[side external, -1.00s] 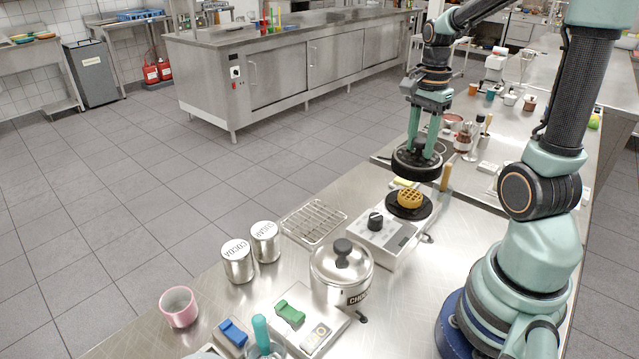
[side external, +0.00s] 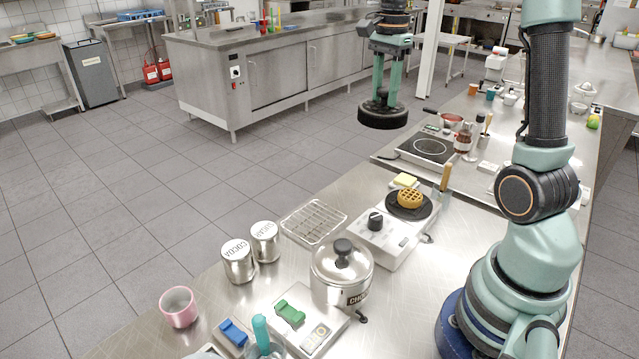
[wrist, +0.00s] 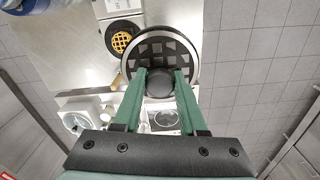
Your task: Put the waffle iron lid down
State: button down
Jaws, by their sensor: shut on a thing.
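My gripper (side external: 384,90) is shut on the round black waffle iron lid (side external: 383,115) and holds it in the air, high above and beyond the counter's far-left edge. In the wrist view the lid (wrist: 162,52) shows its gridded plate between and beyond my green fingers (wrist: 160,85). The waffle iron (side external: 392,238) stands on the counter with a round golden waffle (side external: 410,198) on its dark plate. The waffle also shows at the upper left of the wrist view (wrist: 122,42).
A black hotplate (side external: 428,148) lies behind the waffle iron, with bottles to its right. A wire rack (side external: 314,221), a lidded pot (side external: 341,270) and two canisters (side external: 238,262) stand in front. Floor is open at the left.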

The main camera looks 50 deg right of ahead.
jog(key=w, duration=0.1)
jog(key=w+f, duration=0.1)
jog(key=w, duration=0.1)
jog(key=w+f, duration=0.1)
jog(key=w, duration=0.1)
jog(key=shift+w+a+f, duration=0.15)
jog(key=shift+a+f, duration=0.1)
jog(key=shift+a, duration=0.1)
notch_tip(320, 180, down, 20)
jog(key=shift+w, duration=0.1)
jog(key=shift+c, duration=2.3)
grip_release()
jog(key=shift+f, duration=0.15)
notch_tip(320, 180, up, 12)
jog(key=s+a+r+n+t, duration=0.3)
jog(key=s+a+r+n, duration=0.2)
jog(key=a+r+n, duration=0.5)
jog(key=s+a+n+t, duration=0.2)
jog(key=s+a+n, duration=0.6)
jog(key=a+n, duration=0.1)
jog(key=shift+s+a+f+n+t, duration=0.25)
jog(key=shift+f+n+t, duration=0.1)
jog(key=shift+n, duration=0.25)
